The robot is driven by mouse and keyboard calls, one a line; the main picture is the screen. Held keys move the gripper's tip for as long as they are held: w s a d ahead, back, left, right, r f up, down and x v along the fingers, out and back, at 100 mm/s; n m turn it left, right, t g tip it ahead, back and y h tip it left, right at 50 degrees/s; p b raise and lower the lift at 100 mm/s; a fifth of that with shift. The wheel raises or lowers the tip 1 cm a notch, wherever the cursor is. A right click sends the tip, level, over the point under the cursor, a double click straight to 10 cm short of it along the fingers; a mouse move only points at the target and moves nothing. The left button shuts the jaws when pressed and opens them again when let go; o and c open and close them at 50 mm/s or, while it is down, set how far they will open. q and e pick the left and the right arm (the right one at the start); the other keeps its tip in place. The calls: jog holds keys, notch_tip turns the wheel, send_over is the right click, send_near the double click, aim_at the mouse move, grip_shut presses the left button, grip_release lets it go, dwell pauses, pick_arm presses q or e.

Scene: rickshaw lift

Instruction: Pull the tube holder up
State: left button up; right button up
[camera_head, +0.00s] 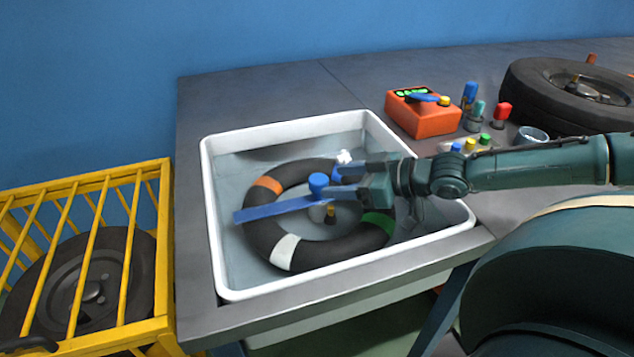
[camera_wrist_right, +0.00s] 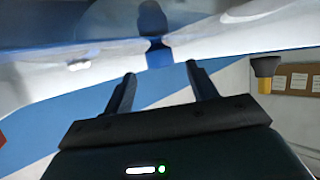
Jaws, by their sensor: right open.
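The tube holder is a flat blue bar (camera_head: 275,209) with an upright blue knob (camera_head: 318,184), lying across the black inner tube (camera_head: 262,238) in the white basin. The tube has orange, white and green bands. My right gripper (camera_head: 338,180) reaches in from the right over the tube, its open fingers pointing at the knob. In the right wrist view, the gripper (camera_wrist_right: 160,74) is open and empty, and a blue upright part (camera_wrist_right: 157,54), apparently the knob, shows just beyond and between the fingertips. My left gripper is not in view.
The white basin (camera_head: 213,226) holds water and has a raised rim around the tube. An orange box (camera_head: 424,118), small coloured bottles and a tyre (camera_head: 540,95) stand behind my right arm. A yellow cage (camera_head: 122,254) with a wheel stands at the left.

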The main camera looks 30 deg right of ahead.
aim_at(326, 181)
jog(key=b+x, duration=0.1)
jog(key=x, duration=0.3)
jog(key=shift+x, duration=0.85)
jog(key=shift+r, duration=0.1)
grip_shut()
